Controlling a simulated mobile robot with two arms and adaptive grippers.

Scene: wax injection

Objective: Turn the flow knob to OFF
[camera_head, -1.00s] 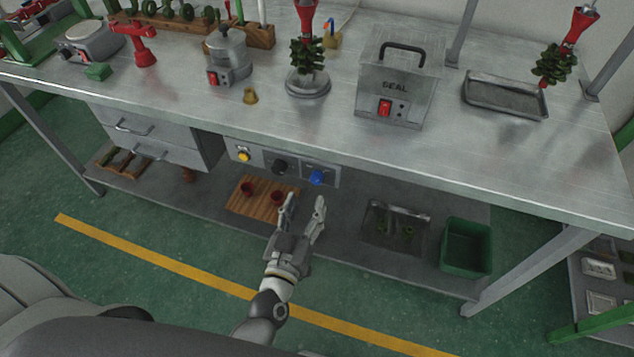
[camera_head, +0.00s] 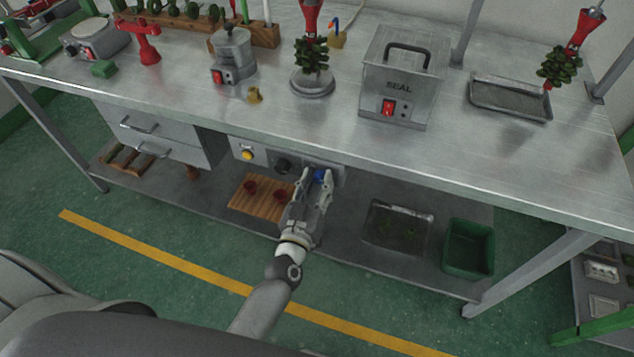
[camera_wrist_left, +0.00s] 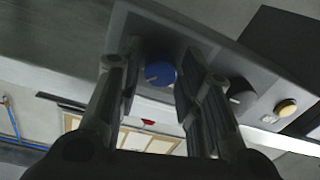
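A control panel (camera_head: 263,158) under the front edge of the bench carries a blue knob (camera_head: 320,175), a dark knob (camera_head: 284,165) and a yellow button (camera_head: 247,155). Their labels are too small to read, so I cannot tell which knob is marked as flow. My left gripper (camera_head: 317,179) is open in front of the blue knob, which is partly hidden by it. In the left wrist view the blue knob (camera_wrist_left: 160,74) appears between the two spread fingers, with a pale mark on its face. Contact cannot be told. My right gripper is not in view.
The bench top (camera_head: 300,115) overhangs the panel. Drawers (camera_head: 150,135) are left of it. On the lower shelf stand a wooden board (camera_head: 250,207) with dark red cups, a metal tray (camera_head: 398,228) and a green bin (camera_head: 468,248).

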